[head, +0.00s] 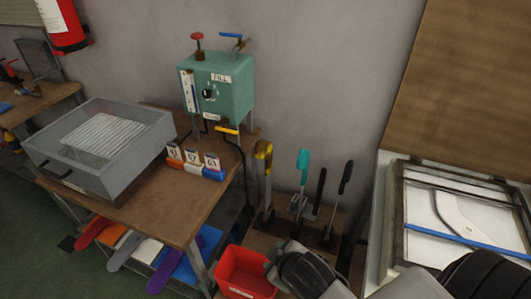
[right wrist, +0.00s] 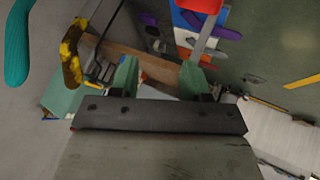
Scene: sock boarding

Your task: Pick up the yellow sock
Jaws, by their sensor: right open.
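The yellow sock (head: 263,152) stands upright on a peg-like form at the left end of a row on a low brown stand, its bent end at the top. It also shows in the right wrist view (right wrist: 70,52) at the upper left, mottled yellow and partly beyond the left finger. My right gripper (right wrist: 160,72) is open, its two green fingers apart with nothing held between them. The yellow sock lies outside the fingers, to their left in that view. My left gripper is in neither view.
A teal sock form (head: 302,160) and black forms (head: 345,178) stand close right of the yellow one. A red bin (head: 243,272) is in front. A table (head: 150,215) with a grey tray (head: 60,160) and a green machine (head: 228,85) stand left. A light press frame (head: 395,225) is right.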

